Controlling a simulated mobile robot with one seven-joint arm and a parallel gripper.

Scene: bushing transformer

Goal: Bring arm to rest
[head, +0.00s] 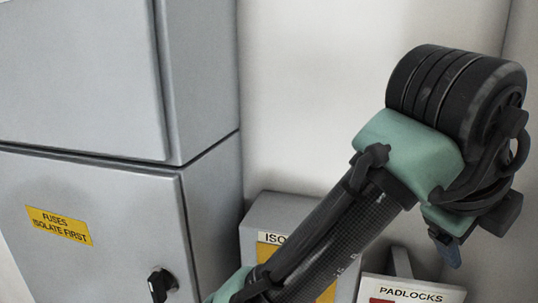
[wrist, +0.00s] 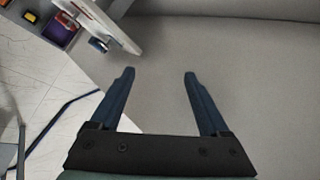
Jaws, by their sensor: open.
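My arm reaches up from the bottom of the head view and bends over at the top right. My gripper (wrist: 160,76) shows in the wrist view with its two dark blue fingers apart and nothing between them. In the head view only a bit of a blue finger shows below the wrist, and the rest is hidden. The fingers point toward a plain grey surface (wrist: 250,60) and do not visibly touch it.
A grey cabinet (head: 80,70) with a yellow fuse label (head: 58,225) and a black knob (head: 160,284) stands left. An isolator box (head: 262,215) and a padlocks box (head: 410,288) are behind and beside my arm. An opened compartment (wrist: 62,30) and tiled floor (wrist: 40,90) show in the wrist view.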

